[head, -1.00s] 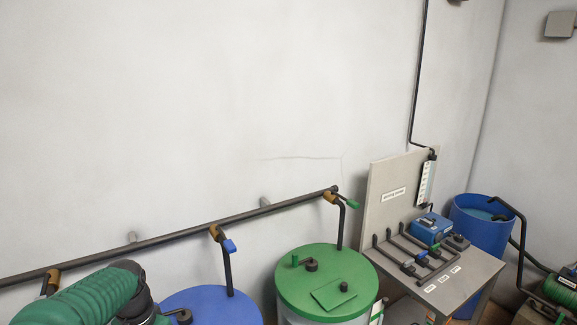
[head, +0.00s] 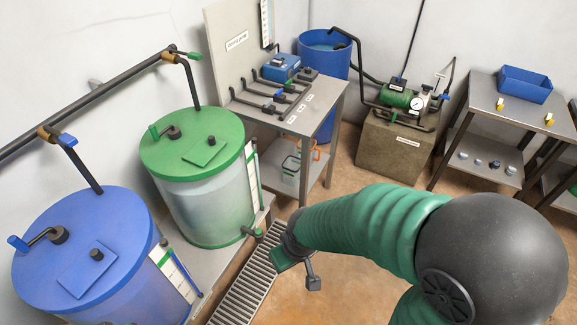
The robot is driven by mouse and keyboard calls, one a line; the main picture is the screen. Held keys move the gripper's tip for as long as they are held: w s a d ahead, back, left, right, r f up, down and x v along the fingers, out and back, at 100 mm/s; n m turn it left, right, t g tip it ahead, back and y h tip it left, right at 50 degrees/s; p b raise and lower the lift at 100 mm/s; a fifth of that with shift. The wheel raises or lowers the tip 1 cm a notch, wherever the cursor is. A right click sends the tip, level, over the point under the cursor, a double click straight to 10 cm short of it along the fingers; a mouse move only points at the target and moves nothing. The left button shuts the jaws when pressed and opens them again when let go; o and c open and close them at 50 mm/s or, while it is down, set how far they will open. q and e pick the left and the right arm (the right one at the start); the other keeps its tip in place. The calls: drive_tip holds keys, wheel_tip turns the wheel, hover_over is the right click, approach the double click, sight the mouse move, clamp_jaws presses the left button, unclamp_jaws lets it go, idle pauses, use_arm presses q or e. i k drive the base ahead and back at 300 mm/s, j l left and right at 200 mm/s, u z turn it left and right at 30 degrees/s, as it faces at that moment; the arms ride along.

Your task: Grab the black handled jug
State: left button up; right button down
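Small clear containers stand on the lower shelf of the grey bench. One (head: 291,168) has a dark green or black rim; whether it has a black handle is too small to tell. Another beside it has an orange handle (head: 316,148). The bench's right leg and top partly hide them. My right arm, in a green sleeve, reaches in from the right, and its gripper (head: 298,272) is above the floor grating, in front of the shelf and apart from the containers. My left gripper is out of view.
A green-lidded tank (head: 192,140) and a blue-lidded tank (head: 85,250) stand at left. The grey bench (head: 325,100) carries black pipes and a blue box. A pump stand (head: 392,150) and another table (head: 510,110) are at right. Floor between them is clear.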

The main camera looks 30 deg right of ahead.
sight(291, 167)
drive_tip(key=i+l+u, duration=0.15)
drive_tip(key=l, duration=0.2)
drive_tip(key=i+l+u, duration=0.1)
drive_tip(key=l, duration=0.3)
drive_tip(key=i+l+u, duration=0.15)
drive_tip(key=l, duration=0.25)
drive_tip(key=i+l+u, duration=0.1)
drive_tip(key=i+l, duration=0.15)
drive_tip(key=l, duration=0.2)
drive_tip(key=i+l+u, duration=0.15)
drive_tip(key=l, duration=0.25)
drive_tip(key=l+u, duration=0.1)
drive_tip(key=l, duration=0.35)
drive_tip(key=i+l+u, duration=0.15)
drive_tip(key=l, duration=0.3)
